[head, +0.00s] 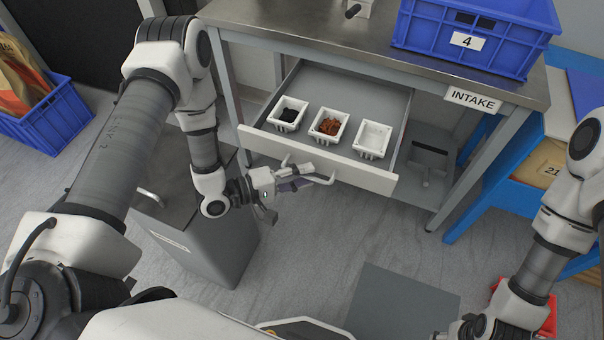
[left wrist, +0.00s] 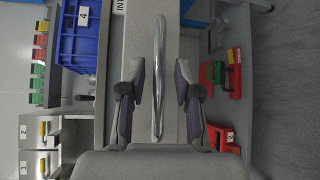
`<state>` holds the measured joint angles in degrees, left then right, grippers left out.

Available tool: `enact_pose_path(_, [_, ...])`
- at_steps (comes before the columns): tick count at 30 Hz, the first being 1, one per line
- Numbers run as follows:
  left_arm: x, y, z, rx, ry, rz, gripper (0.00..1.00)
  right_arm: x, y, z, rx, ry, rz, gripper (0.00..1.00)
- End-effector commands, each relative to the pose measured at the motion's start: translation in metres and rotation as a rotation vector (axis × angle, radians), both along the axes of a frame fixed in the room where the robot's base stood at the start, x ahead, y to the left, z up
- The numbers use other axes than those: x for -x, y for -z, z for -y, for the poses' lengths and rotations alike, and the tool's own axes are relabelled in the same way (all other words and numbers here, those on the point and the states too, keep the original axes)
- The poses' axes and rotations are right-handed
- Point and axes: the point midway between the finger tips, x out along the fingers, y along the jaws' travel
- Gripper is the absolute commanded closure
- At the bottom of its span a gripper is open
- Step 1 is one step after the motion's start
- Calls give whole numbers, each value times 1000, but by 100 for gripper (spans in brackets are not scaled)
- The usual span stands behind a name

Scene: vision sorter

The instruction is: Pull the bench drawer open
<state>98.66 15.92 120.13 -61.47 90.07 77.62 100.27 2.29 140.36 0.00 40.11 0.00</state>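The bench drawer (head: 362,176) is pulled out from under the metal bench top and stands open. Three white bins sit in it: one with dark pieces (head: 287,114), one with rust-brown pieces (head: 328,125) and one that looks empty (head: 373,138). My left gripper (head: 296,184) is at the handle on the drawer's front. In the left wrist view, the long metal handle (left wrist: 159,75) runs between its two fingers (left wrist: 160,95), with a visible gap on each side. My right gripper (head: 470,328) is low at the right edge, mostly cut off and away from the drawer.
A blue crate marked 4 (head: 467,42) stands on the bench (head: 300,22) above the INTAKE label. A grey bin (head: 215,232) is below my left arm. Another blue crate (head: 40,125) is at far left. A blue-framed stand (head: 500,185) is at right. Floor before the drawer is partly clear.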

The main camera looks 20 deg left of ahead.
Motion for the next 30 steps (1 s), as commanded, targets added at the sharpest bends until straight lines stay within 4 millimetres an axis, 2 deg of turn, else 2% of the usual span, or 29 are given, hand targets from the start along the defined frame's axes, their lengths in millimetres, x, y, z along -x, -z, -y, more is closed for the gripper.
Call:
enact_pose_path(11, [4, -1, -7, 1, -4, 0, 63, 0, 0, 0, 0, 0, 0, 51])
enact_pose_path(24, [64, -14, -74, 2, -10, 1, 63, 0, 0, 0, 0, 0, 0, 51])
enact_pose_path(30, [78, -16, -86, 0, -2, 1, 63, 0, 0, 0, 0, 0, 0, 51])
